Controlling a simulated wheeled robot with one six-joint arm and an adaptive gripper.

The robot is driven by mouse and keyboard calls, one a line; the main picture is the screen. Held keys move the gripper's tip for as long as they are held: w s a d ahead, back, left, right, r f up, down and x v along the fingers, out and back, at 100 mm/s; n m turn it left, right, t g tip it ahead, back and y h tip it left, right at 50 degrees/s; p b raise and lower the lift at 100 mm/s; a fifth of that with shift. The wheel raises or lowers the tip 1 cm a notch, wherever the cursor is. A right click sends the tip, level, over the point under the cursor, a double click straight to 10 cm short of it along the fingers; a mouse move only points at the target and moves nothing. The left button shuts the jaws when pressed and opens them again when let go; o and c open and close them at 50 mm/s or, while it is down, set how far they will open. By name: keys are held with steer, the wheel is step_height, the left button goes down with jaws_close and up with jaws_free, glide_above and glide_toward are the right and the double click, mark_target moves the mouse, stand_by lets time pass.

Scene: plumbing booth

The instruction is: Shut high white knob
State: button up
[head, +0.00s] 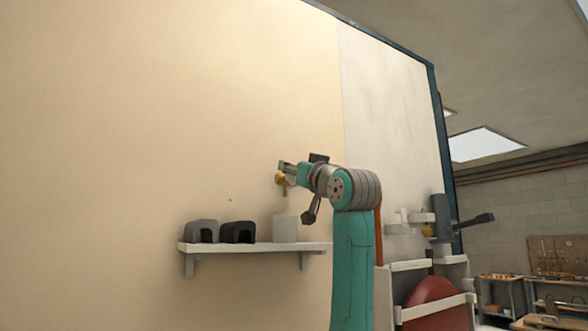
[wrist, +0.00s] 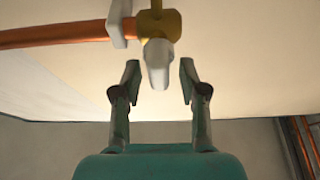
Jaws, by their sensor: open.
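The white knob (wrist: 157,62) shows in the wrist view as a pale, short handle on a brass valve (wrist: 158,24). It hangs between the two fingertips of my gripper (wrist: 160,70), with a visible gap on each side. My gripper is open and holds nothing. In the head view my gripper (head: 298,170) is up by the wall, beside a brass fitting (head: 281,180). The knob cannot be made out clearly there, as my gripper and arm cover that spot.
A copper pipe (wrist: 55,34) runs left from the valve, with a white clip (wrist: 121,22). The wall to the left is bare.

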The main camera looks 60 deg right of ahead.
jaws_close()
steer(key=shift+m+h, duration=0.3)
steer(key=shift+m, duration=0.2)
steer(key=m, duration=0.1)
steer(key=m+g+h, duration=0.1)
steer(key=m, duration=0.1)
steer(key=m+g+h, duration=0.1)
steer(key=m, duration=0.1)
steer(key=shift+s+d, duration=0.15)
steer(key=shift+d, duration=0.15)
steer(key=shift+s+d+f+m+g, duration=0.2)
steer(key=shift+m+g, duration=0.9)
steer(key=shift+m, duration=1.65)
steer(key=shift+d+f+m+g, duration=0.15)
steer(key=shift+f+m+g, duration=0.25)
steer(key=shift+m+g, duration=1.5)
steer(key=shift+s+d+f+m+g, duration=0.1)
steer(key=shift+d+f+m+g, duration=0.15)
steer(key=shift+m, duration=3.3)
steer(key=shift+f, duration=0.1)
